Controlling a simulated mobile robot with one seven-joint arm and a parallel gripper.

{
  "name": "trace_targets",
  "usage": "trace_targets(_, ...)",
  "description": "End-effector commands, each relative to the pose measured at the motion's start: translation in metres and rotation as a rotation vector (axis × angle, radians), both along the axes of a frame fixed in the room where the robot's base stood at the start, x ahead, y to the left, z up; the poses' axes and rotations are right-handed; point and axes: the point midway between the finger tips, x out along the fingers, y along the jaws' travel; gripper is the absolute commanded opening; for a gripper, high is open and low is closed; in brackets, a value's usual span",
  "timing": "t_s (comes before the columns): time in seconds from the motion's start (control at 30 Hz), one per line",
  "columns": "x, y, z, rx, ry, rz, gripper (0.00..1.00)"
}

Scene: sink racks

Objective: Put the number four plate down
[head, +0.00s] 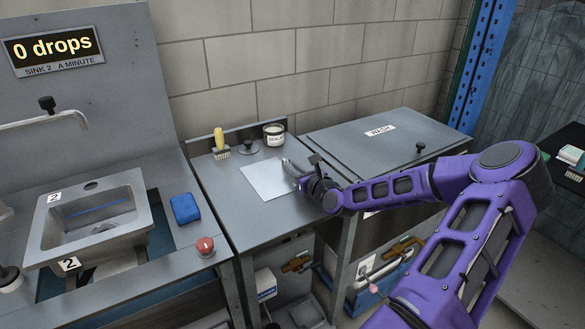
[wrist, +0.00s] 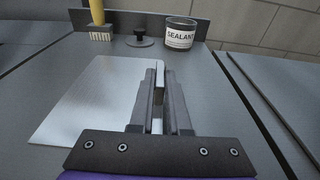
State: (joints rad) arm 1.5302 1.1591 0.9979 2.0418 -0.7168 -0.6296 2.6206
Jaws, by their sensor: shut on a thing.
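My gripper (wrist: 163,100) is shut on a thin, light-edged plate (wrist: 159,73), seen nearly edge-on between the fingers. No number shows on it, so I cannot confirm that it is the number four plate. In the head view my gripper (head: 295,172) is low over the right part of a pale square sheet (head: 262,183) on the middle counter. This sheet also shows left of the fingers in the wrist view (wrist: 85,105). I cannot tell whether the held plate touches the counter.
A yellow-handled brush (head: 220,146), a dark knobbed disc (head: 247,147) and a sealant tin (head: 274,134) stand along the counter's back. A sink (head: 90,222) marked 2, a blue block (head: 185,208) and a red button (head: 205,247) are left. The closed WASH lid (head: 350,145) is right.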

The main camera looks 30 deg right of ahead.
Motion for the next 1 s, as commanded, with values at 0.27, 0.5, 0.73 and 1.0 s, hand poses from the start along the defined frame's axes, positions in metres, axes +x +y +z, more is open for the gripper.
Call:
trace_targets(0.27,0.0,0.0,-0.002,0.001,0.001,0.0,0.45)
trace_targets(0.5,0.0,0.0,-0.001,0.0,0.001,0.0,0.45)
trace_targets(0.73,-0.02,-0.001,0.003,0.002,0.002,-0.004,0.45)
trace_targets(1.0,-0.074,0.002,0.012,0.003,0.002,-0.005,0.45)
